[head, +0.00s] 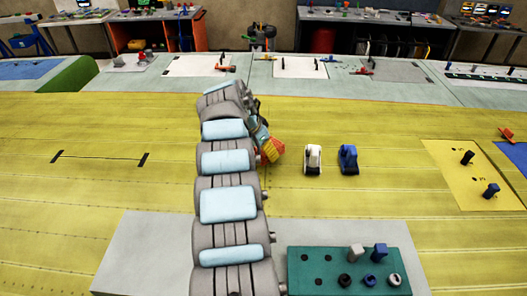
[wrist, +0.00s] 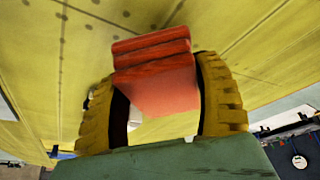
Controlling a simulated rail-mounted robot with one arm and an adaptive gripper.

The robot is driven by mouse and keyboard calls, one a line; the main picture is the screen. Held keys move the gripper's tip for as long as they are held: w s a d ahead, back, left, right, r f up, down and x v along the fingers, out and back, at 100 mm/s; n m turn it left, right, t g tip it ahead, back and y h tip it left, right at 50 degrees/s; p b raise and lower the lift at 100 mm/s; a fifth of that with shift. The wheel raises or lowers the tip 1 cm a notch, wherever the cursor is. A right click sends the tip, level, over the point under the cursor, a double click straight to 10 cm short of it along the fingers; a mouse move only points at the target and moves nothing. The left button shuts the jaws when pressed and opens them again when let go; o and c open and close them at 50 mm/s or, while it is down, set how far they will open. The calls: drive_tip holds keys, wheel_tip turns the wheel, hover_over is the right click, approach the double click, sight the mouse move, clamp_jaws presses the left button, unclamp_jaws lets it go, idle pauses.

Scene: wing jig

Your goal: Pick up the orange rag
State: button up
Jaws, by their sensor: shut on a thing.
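The orange rag (wrist: 155,75) is a folded, red-orange block in the wrist view. It sits between the two yellow, ribbed fingers of my gripper (wrist: 165,95), which are shut on it. In the head view my gripper (head: 271,150) is at the right side of my arm, over the yellow wing surface (head: 400,130). A bit of red-orange shows at the fingertips there, but the rag is mostly hidden. I cannot tell from the views whether the rag touches the surface.
A white tool (head: 313,159) and a blue tool (head: 348,159) stand on the wing to the right of my gripper. A green block (head: 320,280) with several pegs is at the front. A yellow plate (head: 470,185) lies at the right. The wing's left part is mostly clear.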

sight(263, 153)
drive_tip(key=shift+d+r+p, duration=0.1)
drive_tip(key=shift+r+p, duration=0.2)
drive_tip(key=shift+p, duration=0.4)
drive_tip(key=shift+s+r+p, duration=0.2)
drive_tip(key=shift+r+p, duration=0.15)
drive_tip(key=shift+p, duration=0.8)
drive_tip(key=s+r+p, duration=0.1)
drive_tip(key=p, duration=0.4)
drive_tip(key=shift+s+r, duration=0.1)
drive_tip(key=shift+s, duration=0.1)
drive_tip(key=shift+s+a+b, duration=0.15)
drive_tip(key=shift+a+b, duration=0.05)
drive_tip(key=shift+b, duration=0.45)
drive_tip(key=shift+s+r+b, duration=0.35)
drive_tip(key=shift+s+r, duration=0.85)
drive_tip(key=shift+r, duration=0.1)
drive_tip(key=s+r+p, duration=0.4)
drive_tip(key=s+p, duration=0.1)
drive_tip(key=s, duration=0.4)
drive_tip(key=shift+s+d+r, duration=0.15)
drive_tip(key=shift+s+r, duration=0.1)
drive_tip(key=shift+r, duration=0.05)
